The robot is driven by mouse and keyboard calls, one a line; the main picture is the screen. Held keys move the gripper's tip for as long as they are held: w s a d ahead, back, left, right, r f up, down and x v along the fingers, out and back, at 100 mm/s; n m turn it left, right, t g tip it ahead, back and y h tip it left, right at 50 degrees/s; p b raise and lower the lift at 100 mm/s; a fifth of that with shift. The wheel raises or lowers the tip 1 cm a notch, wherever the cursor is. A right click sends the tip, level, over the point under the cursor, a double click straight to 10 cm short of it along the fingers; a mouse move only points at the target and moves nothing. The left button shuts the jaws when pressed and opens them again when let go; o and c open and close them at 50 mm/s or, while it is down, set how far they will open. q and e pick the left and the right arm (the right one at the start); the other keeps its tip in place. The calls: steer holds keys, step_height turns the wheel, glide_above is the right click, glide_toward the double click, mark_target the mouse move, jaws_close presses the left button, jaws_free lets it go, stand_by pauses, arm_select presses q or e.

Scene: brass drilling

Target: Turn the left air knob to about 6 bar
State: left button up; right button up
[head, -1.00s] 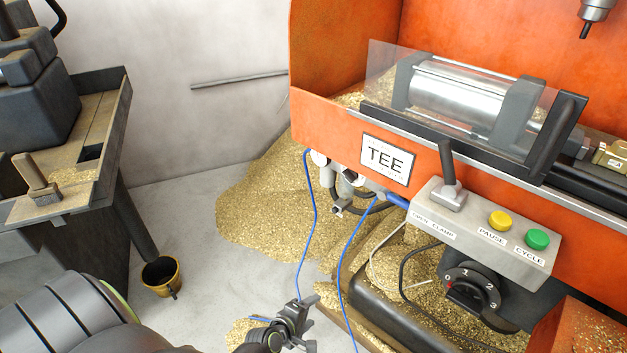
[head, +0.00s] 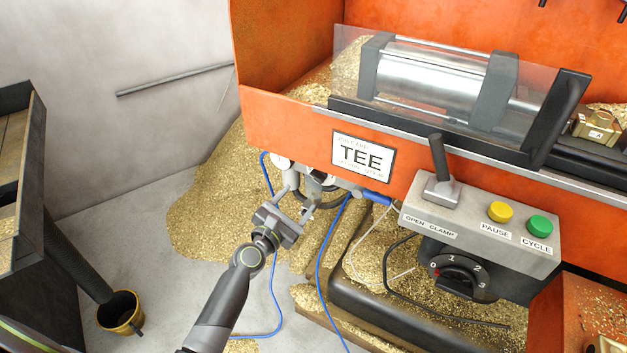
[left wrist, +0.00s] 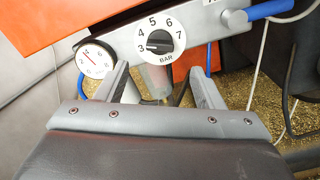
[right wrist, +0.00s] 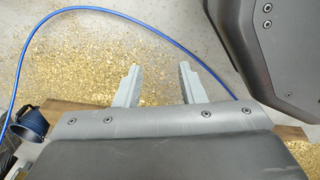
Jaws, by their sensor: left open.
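The left air knob (left wrist: 160,43) is a black knob on a white round scale plate marked 3, 4, 5, 6 and BAR. Its pointer end lies near 3. A small round gauge (left wrist: 95,59) with a red needle sits left of it. My left gripper (left wrist: 160,72) is open and empty just in front of the knob, its fingertips spread below and to either side, not touching it. In the head view the left gripper (head: 298,203) is under the orange machine's front, hiding part of the air fittings. My right gripper (right wrist: 159,67) is open and empty above chip-strewn floor.
Blue hoses (head: 323,255) hang near the left gripper. The TEE sign (head: 362,157) and the control box (head: 480,228) with lever and buttons are to the right. A selector dial (head: 457,276) is below. A bucket (head: 120,312) stands on the floor at left.

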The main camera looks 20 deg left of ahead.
mark_target(316, 179)
arm_select(q)
steer(key=b+x, duration=0.1)
steer(key=x, duration=0.7)
steer(key=shift+w+f+b, duration=0.1)
steer(key=shift+w+b, duration=0.25)
steer(key=shift+w+d, duration=0.1)
steer(key=shift+w, duration=0.35)
steer(key=c, duration=1)
arm_select(e)
steer(key=shift+w+f, duration=0.5)
steer(key=shift+w, duration=0.25)
